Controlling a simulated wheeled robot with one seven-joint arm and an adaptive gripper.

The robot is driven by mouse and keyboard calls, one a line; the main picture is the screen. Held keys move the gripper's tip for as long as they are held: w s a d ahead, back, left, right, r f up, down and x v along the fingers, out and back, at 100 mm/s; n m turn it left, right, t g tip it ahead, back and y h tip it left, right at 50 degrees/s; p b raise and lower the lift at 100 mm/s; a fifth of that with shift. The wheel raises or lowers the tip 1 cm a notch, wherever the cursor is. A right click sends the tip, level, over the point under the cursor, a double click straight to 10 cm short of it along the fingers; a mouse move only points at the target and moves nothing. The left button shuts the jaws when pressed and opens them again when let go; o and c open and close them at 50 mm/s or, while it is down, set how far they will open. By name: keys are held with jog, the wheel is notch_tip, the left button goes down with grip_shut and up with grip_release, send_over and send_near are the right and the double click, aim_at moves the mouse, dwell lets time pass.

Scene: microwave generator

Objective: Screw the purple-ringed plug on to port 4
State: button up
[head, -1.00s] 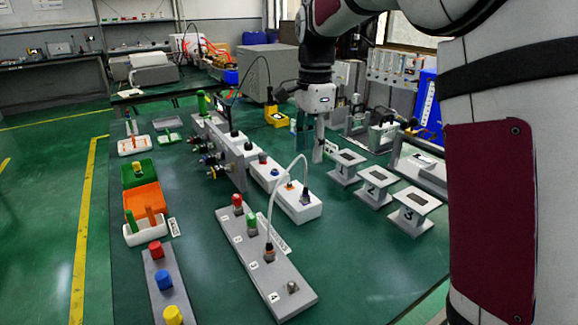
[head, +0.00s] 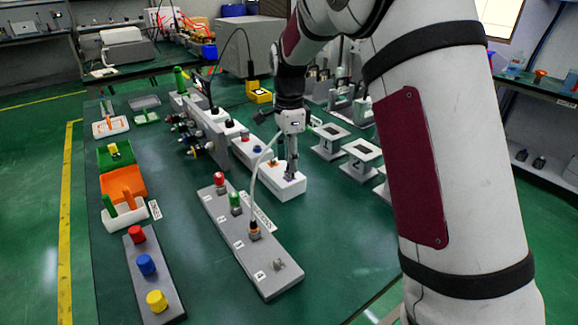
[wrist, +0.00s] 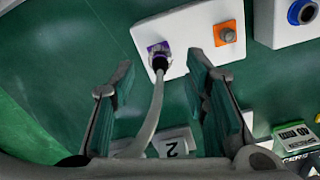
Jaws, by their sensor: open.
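The purple-ringed plug (wrist: 160,62) sits in a purple socket at the end of a white box (wrist: 186,40) in the wrist view. A pale cable (wrist: 148,125) runs from it between my gripper's fingers. My gripper (wrist: 160,70) is open, with one finger on each side of the plug and cable; contact is not evident. In the head view, my gripper (head: 291,174) is over the near end of the white box (head: 285,190), hiding the plug. Port 4 (head: 278,264) is a bare metal connector at the near end of the grey strip (head: 262,276).
An orange-ringed plug (head: 254,232) with a cable stands on port 3. Red (head: 219,181) and green (head: 235,200) caps stand on ports 1 and 2. An orange socket (wrist: 228,33) sits beside the purple one. Numbered stands (head: 362,150) are to the right.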

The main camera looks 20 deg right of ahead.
aim_at(289, 174)
jog(key=shift+f, duration=1.2)
grip_shut()
